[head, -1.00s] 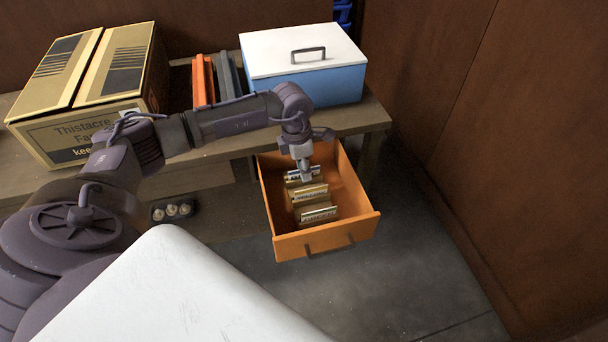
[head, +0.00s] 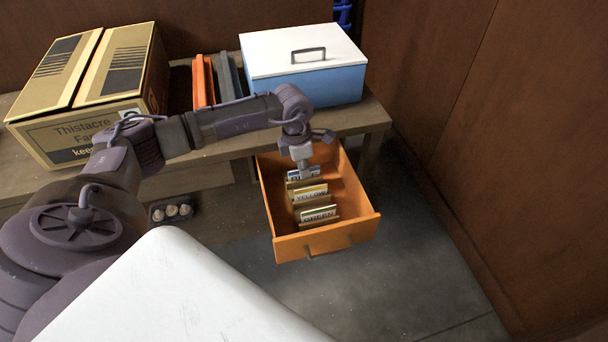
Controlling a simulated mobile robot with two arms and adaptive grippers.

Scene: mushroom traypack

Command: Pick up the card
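Three upright labelled cards stand in a row in an open orange drawer (head: 352,226) in the head view. The rear card (head: 294,175) is partly hidden by my gripper, and its label seems to read BLUE. The middle card (head: 311,195) reads YELLOW. The front card (head: 319,215) reads GREEN. My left gripper (head: 305,170) points down at the rear card, inside the drawer's back part. Its fingertips are too small to tell whether they are open or shut. My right gripper is not in view.
A blue box with a white lid (head: 304,75) stands on the wooden bench (head: 365,117) above the drawer. A cardboard box (head: 90,90) is at the left, with orange and grey trays (head: 203,80) between. A small dark tray (head: 157,220) holds round pale items. Floor right of the drawer is clear.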

